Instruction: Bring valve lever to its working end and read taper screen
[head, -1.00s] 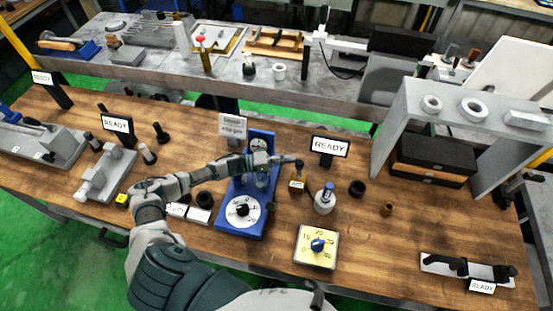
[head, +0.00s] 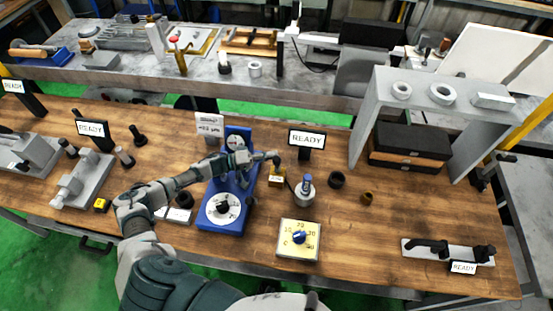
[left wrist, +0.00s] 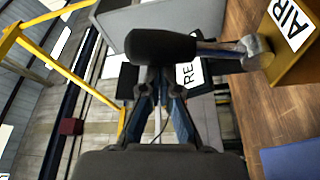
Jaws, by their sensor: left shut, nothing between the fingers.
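The valve is a small brass block (head: 277,177) in the middle of the bench, labelled AIR in the left wrist view (left wrist: 297,45). Its lever has a metal rod and a black grip (left wrist: 163,47), which lies across the left wrist view. My left gripper (left wrist: 163,78) is shut and empty, its fingertips right at the black grip; I cannot tell whether they touch. In the head view my left gripper (head: 252,160) is left of the valve, above the blue gauge stand. A small grey screen (head: 209,125) behind the stand shows text too small to read surely. My right gripper is out of view.
The blue stand (head: 222,215) with a dial is under my left forearm. A READY screen (head: 307,138) stands behind the valve.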

